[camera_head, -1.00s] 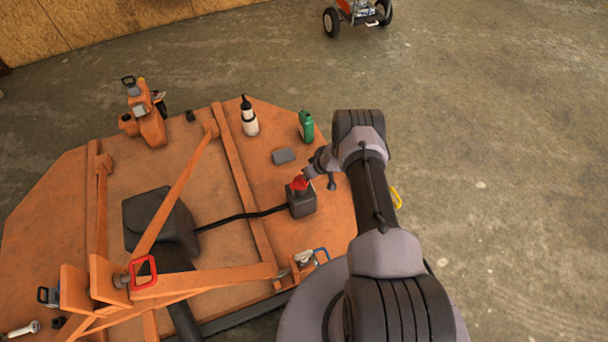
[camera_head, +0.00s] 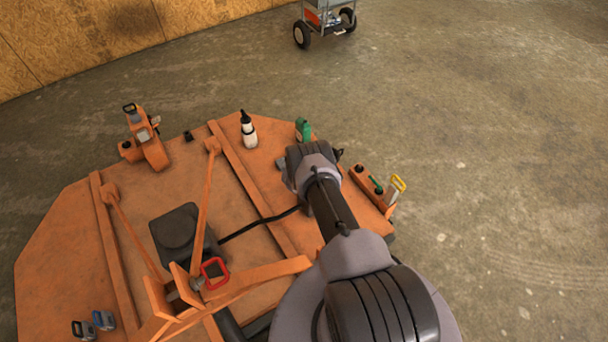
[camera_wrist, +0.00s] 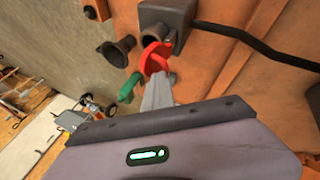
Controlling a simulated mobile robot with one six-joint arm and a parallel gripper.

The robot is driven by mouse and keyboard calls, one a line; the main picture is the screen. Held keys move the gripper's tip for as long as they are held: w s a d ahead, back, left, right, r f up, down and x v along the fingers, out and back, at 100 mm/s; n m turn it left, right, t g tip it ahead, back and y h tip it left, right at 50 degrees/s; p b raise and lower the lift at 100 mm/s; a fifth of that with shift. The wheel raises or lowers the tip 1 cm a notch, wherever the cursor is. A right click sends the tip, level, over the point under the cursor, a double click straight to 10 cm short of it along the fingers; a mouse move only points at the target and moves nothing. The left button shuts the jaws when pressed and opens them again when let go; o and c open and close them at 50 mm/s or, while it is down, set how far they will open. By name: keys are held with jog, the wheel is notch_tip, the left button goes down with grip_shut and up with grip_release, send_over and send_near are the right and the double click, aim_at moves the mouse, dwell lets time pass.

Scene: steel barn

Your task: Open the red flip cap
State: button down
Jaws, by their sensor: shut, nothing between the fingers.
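The red flip cap (camera_wrist: 152,58) shows in the wrist view beside the dark box (camera_wrist: 176,16), just below its short round neck. The neck's dark mouth (camera_wrist: 149,41) is visible, and the cap appears swung away from it. My gripper (camera_wrist: 160,80) is shut with nothing between its fingers. Its tips are right at the cap's lower edge; whether they touch it I cannot tell. In the head view my arm hides the cap, most of the box and my fingertips.
The orange deck (camera_head: 75,235) carries a white bottle (camera_head: 248,133), a green jug (camera_head: 303,130) and a black cover (camera_head: 178,238). A red-handled part (camera_head: 214,272) stands near my arm. A yellow-handled part (camera_head: 397,184) is at the right edge.

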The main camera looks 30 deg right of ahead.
jog(key=a+f+h+b, duration=0.1)
jog(key=a+f+b, duration=0.2)
jog(key=b, duration=0.7)
jog(key=shift+a+f, duration=0.25)
jog(key=shift+a, duration=0.75)
jog(key=shift+s, duration=0.1)
